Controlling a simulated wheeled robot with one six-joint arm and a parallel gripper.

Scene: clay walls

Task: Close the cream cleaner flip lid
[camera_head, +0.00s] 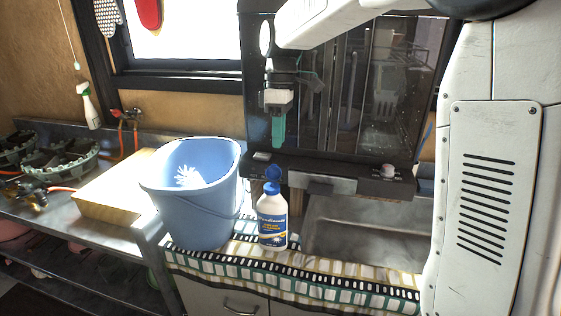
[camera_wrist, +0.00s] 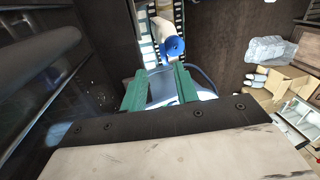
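The cream cleaner bottle (camera_head: 272,222) stands upright on the patterned cloth, white with a blue label. Its blue flip lid (camera_head: 273,173) stands raised above the blue cap and looks open. In the wrist view the white bottle (camera_wrist: 160,28) and blue lid (camera_wrist: 173,46) show at the top centre, beyond my fingertips. My gripper (camera_head: 278,143) points down, above the lid and apart from it in the head view. Its two green fingers, also in the wrist view (camera_wrist: 159,76), are spread with nothing between them.
A blue bucket (camera_head: 192,215) with a white brush inside stands close left of the bottle. A sink (camera_head: 365,232) lies to the right. A dark glass-fronted cabinet (camera_head: 340,100) stands behind. A wooden board (camera_head: 105,190) lies on the left counter.

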